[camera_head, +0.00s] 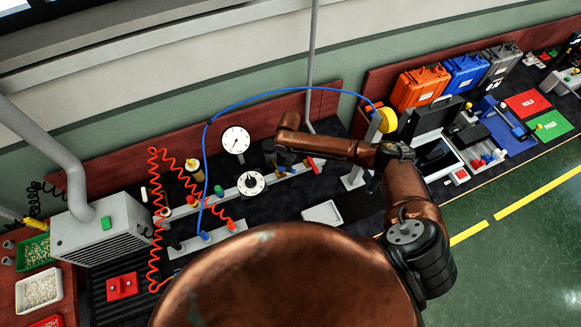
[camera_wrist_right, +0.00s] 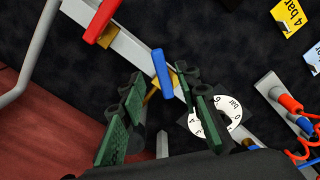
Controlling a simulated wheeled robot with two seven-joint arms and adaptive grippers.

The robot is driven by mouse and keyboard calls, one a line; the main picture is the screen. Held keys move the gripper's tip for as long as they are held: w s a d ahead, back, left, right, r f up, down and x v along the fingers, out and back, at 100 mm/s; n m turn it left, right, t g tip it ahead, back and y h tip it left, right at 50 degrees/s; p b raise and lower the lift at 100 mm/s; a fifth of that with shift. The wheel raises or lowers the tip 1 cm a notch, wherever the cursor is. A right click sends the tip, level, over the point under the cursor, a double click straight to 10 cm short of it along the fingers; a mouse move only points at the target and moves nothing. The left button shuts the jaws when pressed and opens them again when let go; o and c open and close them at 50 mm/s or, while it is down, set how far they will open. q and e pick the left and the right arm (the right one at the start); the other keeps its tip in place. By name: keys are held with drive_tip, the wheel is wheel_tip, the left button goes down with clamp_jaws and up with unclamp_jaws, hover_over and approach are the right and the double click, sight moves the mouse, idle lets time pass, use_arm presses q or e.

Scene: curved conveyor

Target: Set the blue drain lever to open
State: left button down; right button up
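The blue drain lever (camera_wrist_right: 161,72) shows in the right wrist view, on a brass valve at the grey rail. It slants across the picture, its near end at the rail's edge. My right gripper (camera_wrist_right: 160,98) is open, its green fingers on either side of the lever's line. I cannot tell how far the lever is beyond the fingertips. In the head view my right gripper (camera_head: 285,162) is over the rail and largely hides the lever. My left gripper is not in view.
A red lever (camera_wrist_right: 100,20) stands on the same rail. A white gauge (camera_wrist_right: 215,118) is close right of the fingers; it also shows in the head view (camera_head: 251,183).

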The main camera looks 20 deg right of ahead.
wheel_tip(320, 180, up, 8)
drive_tip(key=shift+f, duration=0.15)
drive_tip(key=shift+s+f, duration=0.1)
drive_tip(key=shift+s, duration=0.05)
idle(0.5)
